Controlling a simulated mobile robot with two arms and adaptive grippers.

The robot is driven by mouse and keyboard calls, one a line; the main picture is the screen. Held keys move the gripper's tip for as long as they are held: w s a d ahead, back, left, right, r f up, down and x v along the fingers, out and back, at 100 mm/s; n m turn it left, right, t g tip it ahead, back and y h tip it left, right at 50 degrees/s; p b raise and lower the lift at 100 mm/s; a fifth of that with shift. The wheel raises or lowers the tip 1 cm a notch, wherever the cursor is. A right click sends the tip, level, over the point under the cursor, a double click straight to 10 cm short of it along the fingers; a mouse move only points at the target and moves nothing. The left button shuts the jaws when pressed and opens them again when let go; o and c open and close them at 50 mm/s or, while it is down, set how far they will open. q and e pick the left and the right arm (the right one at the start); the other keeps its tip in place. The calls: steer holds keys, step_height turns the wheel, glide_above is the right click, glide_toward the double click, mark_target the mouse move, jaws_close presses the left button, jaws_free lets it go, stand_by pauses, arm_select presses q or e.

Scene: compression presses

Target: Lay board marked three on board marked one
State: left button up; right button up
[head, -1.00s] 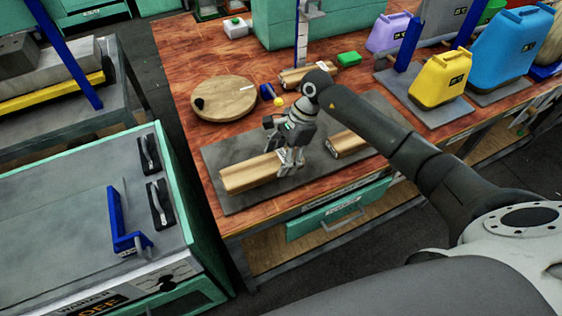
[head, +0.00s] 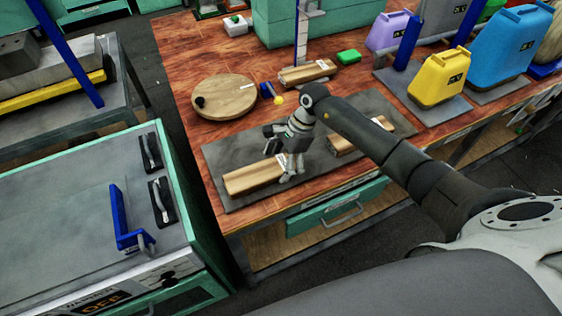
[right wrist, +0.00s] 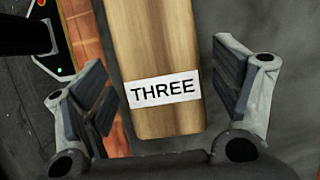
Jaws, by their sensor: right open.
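The board marked three (right wrist: 155,60) is a light wooden plank with a white "THREE" label near its end in the right wrist view. In the head view it appears to be the left plank (head: 250,178) on the dark grey mat (head: 225,152). My right gripper (head: 291,172) is at that plank's right end. In the right wrist view its open fingers (right wrist: 160,85) stand on both sides of the board, with gaps. Two other planks show, one on the mat's right part (head: 352,140) and one farther back (head: 307,72). Their labels are too small to read, so I cannot tell which is board one.
A round wooden disc (head: 222,97) lies behind the mat. A blue post (head: 301,35), a green block (head: 348,57) and a yellow jug (head: 440,80) stand farther back and right. A grey-topped warmer (head: 75,220) is at the left.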

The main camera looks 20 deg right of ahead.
steer(key=shift+r, duration=0.15)
steer(key=shift+d+r, duration=0.2)
steer(key=shift+r, duration=0.1)
steer(key=b+v, duration=0.2)
steer(key=v, duration=0.9)
steer(key=shift+r, duration=0.15)
